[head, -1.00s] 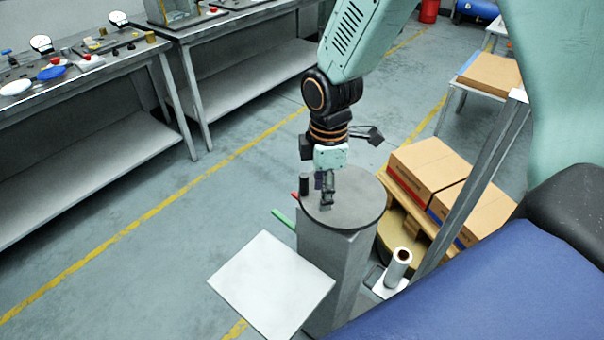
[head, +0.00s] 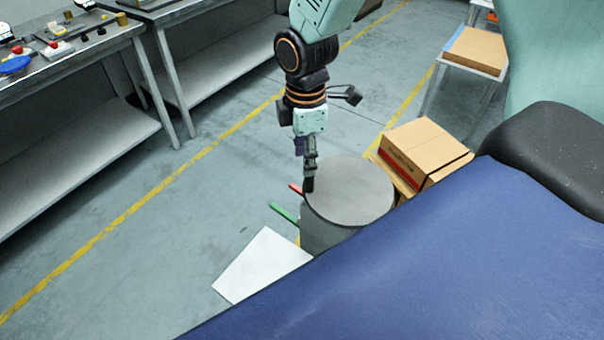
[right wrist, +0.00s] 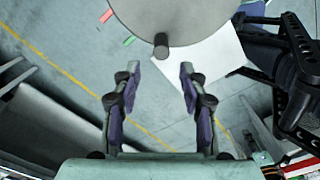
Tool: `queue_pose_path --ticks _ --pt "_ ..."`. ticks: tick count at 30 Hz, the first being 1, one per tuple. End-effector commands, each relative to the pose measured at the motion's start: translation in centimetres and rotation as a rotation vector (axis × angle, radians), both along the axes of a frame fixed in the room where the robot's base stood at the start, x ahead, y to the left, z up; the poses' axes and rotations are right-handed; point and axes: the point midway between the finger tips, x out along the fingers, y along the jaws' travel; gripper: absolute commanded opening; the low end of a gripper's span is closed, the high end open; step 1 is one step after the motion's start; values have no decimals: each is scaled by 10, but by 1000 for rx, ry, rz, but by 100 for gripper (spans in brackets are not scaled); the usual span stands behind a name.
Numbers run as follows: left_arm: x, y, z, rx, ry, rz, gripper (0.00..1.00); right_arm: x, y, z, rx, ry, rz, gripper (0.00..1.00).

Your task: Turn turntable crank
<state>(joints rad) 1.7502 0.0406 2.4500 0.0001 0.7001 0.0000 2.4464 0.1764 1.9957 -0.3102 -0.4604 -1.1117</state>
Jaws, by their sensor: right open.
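The turntable (head: 350,190) is a round grey disc on a grey pedestal in the middle of the head view. Its crank handle (head: 308,185) is a short dark upright knob at the disc's left edge. My right gripper (head: 310,170) points down there, overlapping the knob in this view. In the right wrist view, the knob (right wrist: 161,46) stands at the disc's rim, centred ahead of my open fingers (right wrist: 160,72). The fingers lie to either side of its line and hold nothing. My left gripper is out of view.
Red (head: 296,188) and green (head: 284,212) bars stick out left of the pedestal. A white panel (head: 258,266) lies in front. A cardboard box (head: 425,150) stands right of the disc. A workbench (head: 90,70) is at the left; the floor between is clear.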

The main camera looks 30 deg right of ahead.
Motion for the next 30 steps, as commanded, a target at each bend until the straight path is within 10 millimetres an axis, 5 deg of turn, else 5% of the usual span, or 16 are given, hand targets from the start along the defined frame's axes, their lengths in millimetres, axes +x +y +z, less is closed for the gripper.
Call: queue_pose_path --ticks 15,27,30 --pt "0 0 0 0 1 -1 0 -1 -1 -69 0 3 -1 43" --pt "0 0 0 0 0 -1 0 2 -1 -76 1 1 -2 43" --pt "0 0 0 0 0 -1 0 1 -1 -76 2 2 -2 34"
